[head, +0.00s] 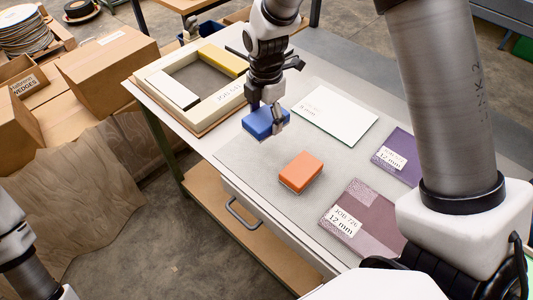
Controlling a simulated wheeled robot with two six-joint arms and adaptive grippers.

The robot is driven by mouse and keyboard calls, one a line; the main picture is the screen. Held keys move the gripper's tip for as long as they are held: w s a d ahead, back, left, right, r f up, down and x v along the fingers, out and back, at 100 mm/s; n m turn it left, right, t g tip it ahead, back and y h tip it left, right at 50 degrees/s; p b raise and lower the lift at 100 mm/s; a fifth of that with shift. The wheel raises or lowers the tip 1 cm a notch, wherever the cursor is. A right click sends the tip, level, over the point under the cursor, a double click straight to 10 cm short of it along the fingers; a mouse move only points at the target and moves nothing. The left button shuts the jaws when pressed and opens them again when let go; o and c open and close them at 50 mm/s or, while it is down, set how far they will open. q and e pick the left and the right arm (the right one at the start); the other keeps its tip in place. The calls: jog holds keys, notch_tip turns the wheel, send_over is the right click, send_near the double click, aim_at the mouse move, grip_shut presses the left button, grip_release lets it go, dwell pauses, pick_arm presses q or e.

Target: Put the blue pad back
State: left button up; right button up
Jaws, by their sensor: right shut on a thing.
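My right gripper (266,114) is shut on the blue pad (259,123), a small block. It holds the pad over the grey mat (247,152), close to the front corner of the cream frame; whether the pad touches the mat I cannot tell. The frame (213,107) has a dark middle and lettering on its near side. A white block (174,91) and a yellow block (222,60) sit along its sides. An orange pad (301,171) lies on the mat, nearer me. Only part of my left arm shows at lower left; its gripper is out of view.
A pale glass-like sheet (335,116) lies right of the blue pad. Purple (402,150) and maroon (374,208) labelled sheets lie farther right. The bench has a drawer handle (245,219) in front. Cardboard boxes (107,68) stand at left. The mat around the orange pad is clear.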

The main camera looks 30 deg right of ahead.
aim_at(266, 150)
jog(key=shift+w+f+n, duration=0.1)
jog(key=shift+f+n, duration=0.05)
jog(key=shift+n, duration=0.25)
notch_tip(266, 150, down, 10)
jog(key=shift+w+r+p, duration=0.1)
jog(key=shift+w+p, duration=0.05)
jog(key=shift+p, duration=0.3)
jog(key=o, duration=1.1)
notch_tip(266, 150, up, 12)
jog(key=shift+r+b, duration=0.1)
jog(key=shift+b, duration=0.45)
